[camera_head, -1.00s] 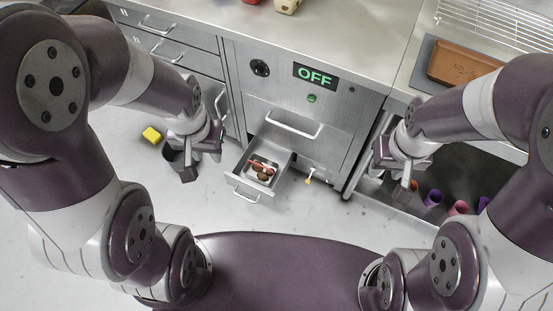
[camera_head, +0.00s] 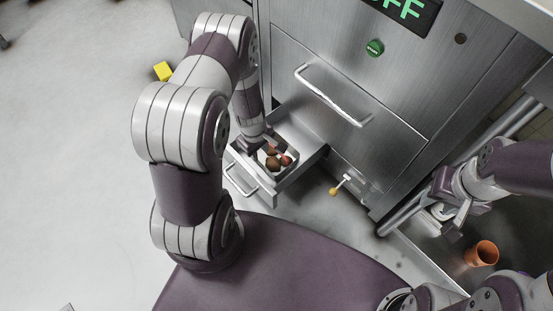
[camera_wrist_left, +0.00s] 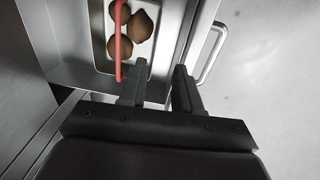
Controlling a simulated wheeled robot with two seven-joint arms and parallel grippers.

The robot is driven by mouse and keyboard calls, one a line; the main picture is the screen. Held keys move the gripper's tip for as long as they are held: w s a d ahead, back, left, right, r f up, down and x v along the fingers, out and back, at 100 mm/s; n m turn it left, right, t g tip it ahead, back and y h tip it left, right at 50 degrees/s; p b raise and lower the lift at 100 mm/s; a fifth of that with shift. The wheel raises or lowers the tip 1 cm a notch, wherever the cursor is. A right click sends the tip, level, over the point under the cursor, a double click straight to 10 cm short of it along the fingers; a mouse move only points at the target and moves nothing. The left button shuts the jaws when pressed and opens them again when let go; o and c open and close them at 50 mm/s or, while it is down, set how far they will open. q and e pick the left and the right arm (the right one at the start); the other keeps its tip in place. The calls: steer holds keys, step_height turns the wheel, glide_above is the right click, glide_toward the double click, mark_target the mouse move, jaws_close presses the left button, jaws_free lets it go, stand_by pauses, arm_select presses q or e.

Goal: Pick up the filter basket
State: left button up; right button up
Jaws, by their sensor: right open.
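The filter basket (camera_head: 293,163) is a small metal pan inside the pulled-out drawer, holding several brown lumps. A red bar (camera_wrist_left: 119,45) crosses it in the left wrist view, where its metal rim also shows (camera_wrist_left: 170,45). My left gripper (camera_head: 254,147) reaches down over the drawer at the basket's left side. In the left wrist view its two fingers (camera_wrist_left: 158,77) are apart with nothing held between them, close to the basket's edge. Whether they touch it I cannot tell. My right gripper (camera_head: 447,222) is open and empty at the right, away from the basket.
The drawer (camera_head: 308,158) stands out from the steel cabinet (camera_head: 380,110), its handle (camera_head: 240,182) in front. A yellow-ended tool (camera_head: 334,190) is beside the drawer. A yellow block (camera_head: 163,71) lies on the floor, and an orange cup (camera_head: 481,253) stands at the right.

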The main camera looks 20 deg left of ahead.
arm_select(q)
steer(key=b, duration=0.3)
glide_above(263, 165)
steer(key=s, duration=0.1)
step_height(263, 165, down, 6)
steer(key=f+b, duration=0.3)
steer(key=w+f+b, duration=0.1)
steer(key=f, duration=0.1)
steer(key=shift+d+f, duration=0.1)
steer(key=shift+f, duration=0.1)
steer(key=shift+r, duration=0.25)
jaws_close()
